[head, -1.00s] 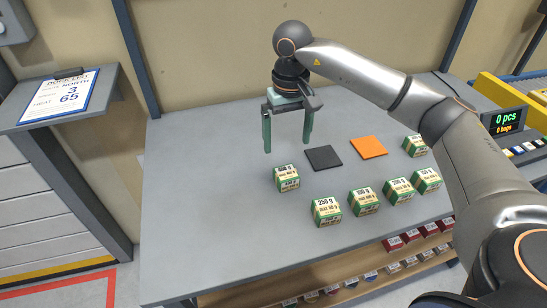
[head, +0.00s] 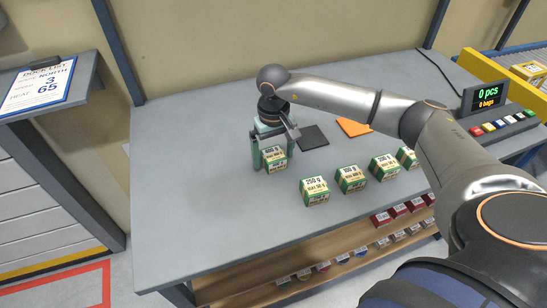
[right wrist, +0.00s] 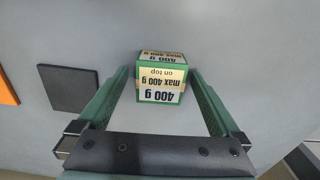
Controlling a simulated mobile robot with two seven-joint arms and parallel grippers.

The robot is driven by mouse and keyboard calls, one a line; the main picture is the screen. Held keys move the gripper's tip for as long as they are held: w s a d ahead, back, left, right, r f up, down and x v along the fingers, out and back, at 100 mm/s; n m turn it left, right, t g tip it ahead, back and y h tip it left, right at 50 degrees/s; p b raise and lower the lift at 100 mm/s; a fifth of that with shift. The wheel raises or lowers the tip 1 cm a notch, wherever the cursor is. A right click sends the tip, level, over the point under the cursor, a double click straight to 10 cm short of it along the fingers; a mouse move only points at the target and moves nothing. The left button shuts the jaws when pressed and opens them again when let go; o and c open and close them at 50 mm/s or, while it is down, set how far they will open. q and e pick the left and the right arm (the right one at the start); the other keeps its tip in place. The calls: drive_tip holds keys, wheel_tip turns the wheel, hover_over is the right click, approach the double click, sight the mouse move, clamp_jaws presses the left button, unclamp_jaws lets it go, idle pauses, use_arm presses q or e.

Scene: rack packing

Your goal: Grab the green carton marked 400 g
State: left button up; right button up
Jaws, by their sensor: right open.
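The green and cream carton marked 400 g (head: 275,159) stands upright on the grey table, left of the other cartons. In the right wrist view the same carton (right wrist: 162,84) shows its 400 g label upside down. My right gripper (head: 273,153) is open and low over the table at this carton. In the right wrist view the two green fingers (right wrist: 158,78) are on either side of it, with a visible gap on each side at their tips. My left gripper is not in view.
Several similar cartons, one marked 250 g (head: 317,191), stand to the right. A black square (head: 313,137) and an orange square (head: 353,127) lie behind. A counter display (head: 486,96) stands at the right. The table's left part is clear.

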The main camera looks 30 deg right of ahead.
drive_tip(key=shift+f, duration=0.2)
drive_tip(key=shift+r, duration=0.1)
clamp_jaws()
idle(0.6)
